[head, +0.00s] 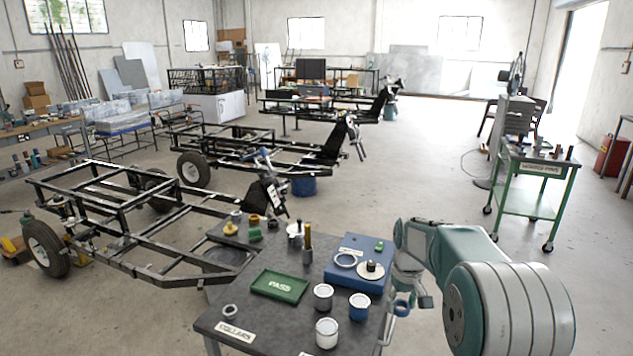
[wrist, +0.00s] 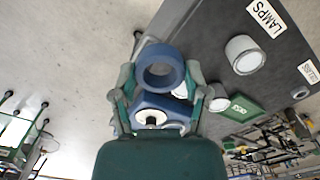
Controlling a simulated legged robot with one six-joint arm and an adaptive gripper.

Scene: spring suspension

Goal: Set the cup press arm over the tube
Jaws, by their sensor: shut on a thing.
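My gripper (head: 405,287) is at the right edge of the dark table, pointing down. It is shut on a blue ring-shaped piece (head: 402,307). In the wrist view the same blue ring (wrist: 159,72) sits between the two fingers, its round hole facing the camera. A blue base plate (head: 347,278) lies on the table left of my gripper, with a pale ring (head: 345,260) and a white disc with a dark knob (head: 370,269) on it. I cannot tell which thing is the tube or the press arm.
The table (head: 243,316) also holds a green PASS tray (head: 279,286), several white-topped cups including one in front (head: 327,333), and small fittings at the back left. Black trailer frames (head: 120,220) stand on the left. The floor right of the table is clear up to a green cart (head: 530,190).

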